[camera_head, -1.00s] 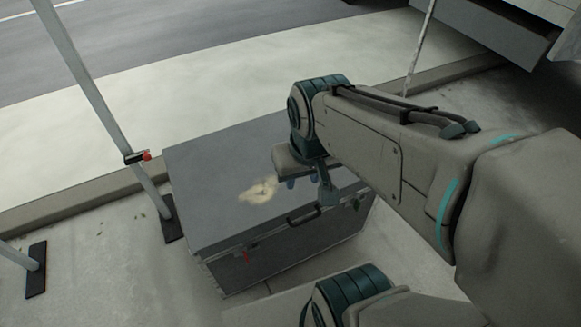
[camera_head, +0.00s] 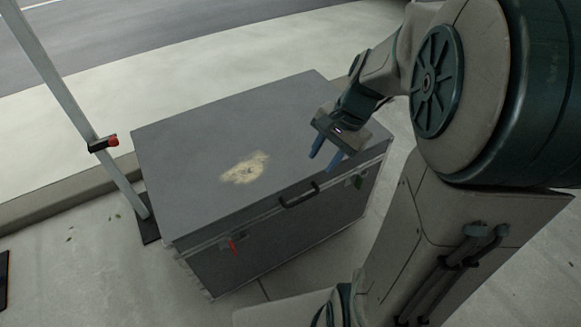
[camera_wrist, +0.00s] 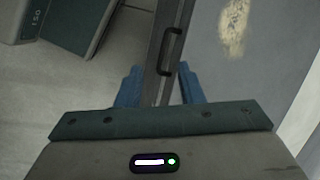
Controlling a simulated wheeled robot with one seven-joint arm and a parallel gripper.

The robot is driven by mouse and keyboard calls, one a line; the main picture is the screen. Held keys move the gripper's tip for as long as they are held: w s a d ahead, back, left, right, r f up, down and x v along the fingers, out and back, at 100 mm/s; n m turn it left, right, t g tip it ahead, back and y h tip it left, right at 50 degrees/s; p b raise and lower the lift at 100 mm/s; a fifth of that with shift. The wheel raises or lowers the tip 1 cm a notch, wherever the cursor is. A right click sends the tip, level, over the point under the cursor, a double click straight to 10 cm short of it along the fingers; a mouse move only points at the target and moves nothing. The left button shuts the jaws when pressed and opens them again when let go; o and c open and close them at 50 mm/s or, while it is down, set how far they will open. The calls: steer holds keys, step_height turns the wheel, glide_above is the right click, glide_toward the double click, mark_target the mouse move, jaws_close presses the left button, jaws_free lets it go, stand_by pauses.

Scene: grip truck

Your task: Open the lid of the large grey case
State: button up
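The large grey case (camera_head: 190,137) stands on the pavement with its lid shut. It has a pale worn patch on top, a dark handle (camera_head: 299,195) at the front edge, and a red latch (camera_head: 233,246) on the front left. My gripper (camera_head: 326,160) is above the front right part of the lid, with its blue fingers apart and nothing between them. In the wrist view the fingers (camera_wrist: 158,90) point along the case's front edge. The handle (camera_wrist: 171,50) lies beyond the fingertips, apart from them. The pale patch shows at the top.
A slanted metal pole (camera_head: 65,95) with a red knob stands at the left of the case on a dark foot. A kerb (camera_head: 60,202) and road (camera_head: 150,35) lie behind. Bare pavement (camera_head: 85,265) is in front at left.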

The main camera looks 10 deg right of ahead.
mark_target(298, 201)
steer(key=w+a+f+m+b, duration=0.1)
steer(key=f+b, duration=0.2)
steer(key=f, duration=0.3)
steer(key=w+a+f+m+b, duration=0.1)
steer(key=f+b, duration=0.2)
steer(key=f, duration=0.4)
steer(key=w+a+f+m+y+b, duration=0.1)
steer(key=w+f+b, duration=0.1)
steer(key=f, duration=0.5)
steer(key=shift+a+f+b, duration=0.1)
steer(key=shift+a+b, duration=0.15)
steer(key=shift+b, duration=0.15)
jaws_close()
